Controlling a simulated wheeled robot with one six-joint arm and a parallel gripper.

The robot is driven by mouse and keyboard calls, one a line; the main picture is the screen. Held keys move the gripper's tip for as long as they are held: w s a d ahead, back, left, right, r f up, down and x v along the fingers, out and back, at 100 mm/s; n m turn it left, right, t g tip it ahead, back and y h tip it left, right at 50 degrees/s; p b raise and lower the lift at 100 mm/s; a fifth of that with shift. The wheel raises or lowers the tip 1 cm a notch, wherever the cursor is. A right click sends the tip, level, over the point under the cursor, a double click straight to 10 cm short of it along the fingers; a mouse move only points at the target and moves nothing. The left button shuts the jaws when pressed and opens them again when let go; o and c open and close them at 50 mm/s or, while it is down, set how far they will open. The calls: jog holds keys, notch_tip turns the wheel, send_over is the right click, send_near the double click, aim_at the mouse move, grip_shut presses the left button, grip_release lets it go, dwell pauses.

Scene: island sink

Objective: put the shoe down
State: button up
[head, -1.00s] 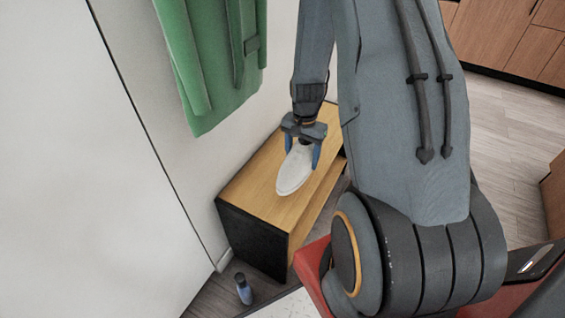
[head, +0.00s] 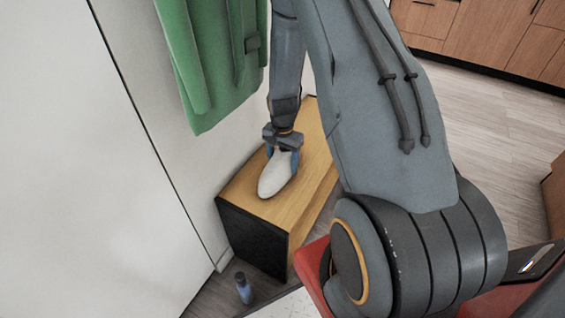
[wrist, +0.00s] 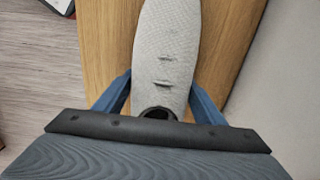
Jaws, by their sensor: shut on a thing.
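The pale grey shoe (head: 275,176) is over the wooden top of a low bench (head: 311,150), its toe pointing toward the bench's near end. My gripper (head: 283,158) is shut on the shoe near its heel end. In the wrist view the shoe (wrist: 166,60) runs up between the two blue fingers of my gripper (wrist: 160,100), with its dark opening close to the palm. I cannot tell whether the sole touches the bench top.
A green garment (head: 215,60) hangs on the wall above the bench. A small dark blue bottle (head: 243,289) stands on the floor by the bench's near end. My arm covers part of the bench's right side. Wooden cabinets (head: 480,35) stand at the back right.

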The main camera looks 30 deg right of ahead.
jog(key=o, duration=1.3)
jog(key=shift+c, duration=0.2)
notch_tip(320, 180, up, 12)
jog(key=shift+r+p, duration=0.1)
jog(key=shift+p, duration=0.2)
